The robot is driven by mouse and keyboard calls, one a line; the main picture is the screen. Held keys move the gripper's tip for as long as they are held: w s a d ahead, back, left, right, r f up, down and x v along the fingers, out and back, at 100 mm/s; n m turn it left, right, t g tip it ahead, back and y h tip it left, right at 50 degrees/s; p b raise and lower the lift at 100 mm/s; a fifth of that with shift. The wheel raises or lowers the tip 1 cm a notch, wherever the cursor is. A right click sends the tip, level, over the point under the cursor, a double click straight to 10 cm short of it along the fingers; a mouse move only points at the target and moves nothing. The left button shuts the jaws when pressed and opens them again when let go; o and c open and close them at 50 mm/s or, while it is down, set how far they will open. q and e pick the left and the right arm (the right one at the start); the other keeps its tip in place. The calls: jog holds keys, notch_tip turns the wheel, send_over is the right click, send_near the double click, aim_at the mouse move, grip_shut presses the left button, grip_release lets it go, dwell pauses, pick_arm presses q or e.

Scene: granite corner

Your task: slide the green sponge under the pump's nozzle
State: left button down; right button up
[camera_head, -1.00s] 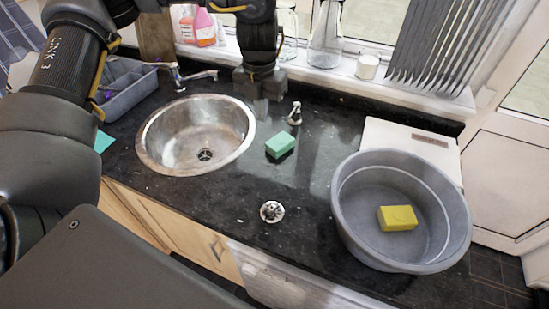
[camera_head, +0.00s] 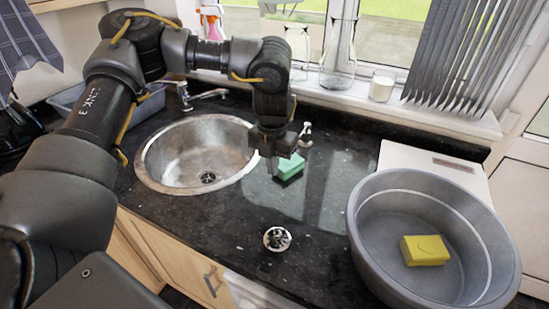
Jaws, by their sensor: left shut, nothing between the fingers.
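The green sponge (camera_head: 292,168) lies on the dark granite counter, right of the round sink. The pump (camera_head: 306,135), a small metal dispenser, stands just behind it, toward the window; the sponge is in front of the nozzle and a little left. My left gripper (camera_head: 272,168) points down at the sponge's left side, with its fingers shut and empty. It covers the sponge's left edge in part, and I cannot tell whether it touches it. My right gripper is not in view.
The metal sink (camera_head: 160,172) is to the left. A loose drain strainer (camera_head: 277,239) lies on the counter in front. A grey basin (camera_head: 362,240) holding a yellow sponge (camera_head: 425,250) stands at right. Glass bottles and a white candle (camera_head: 382,86) stand on the sill behind.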

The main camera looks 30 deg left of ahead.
aim_at(288, 166)
pick_arm(q)
notch_tip(288, 166, down, 6)
jog(key=shift+r+p, duration=0.15)
jog(key=shift+p, duration=0.4)
jog(key=w+p, duration=0.1)
jog(key=w, duration=0.2)
jog(key=shift+a, duration=0.1)
jog(key=shift+w+f, duration=0.25)
jog(key=shift+w, duration=0.25)
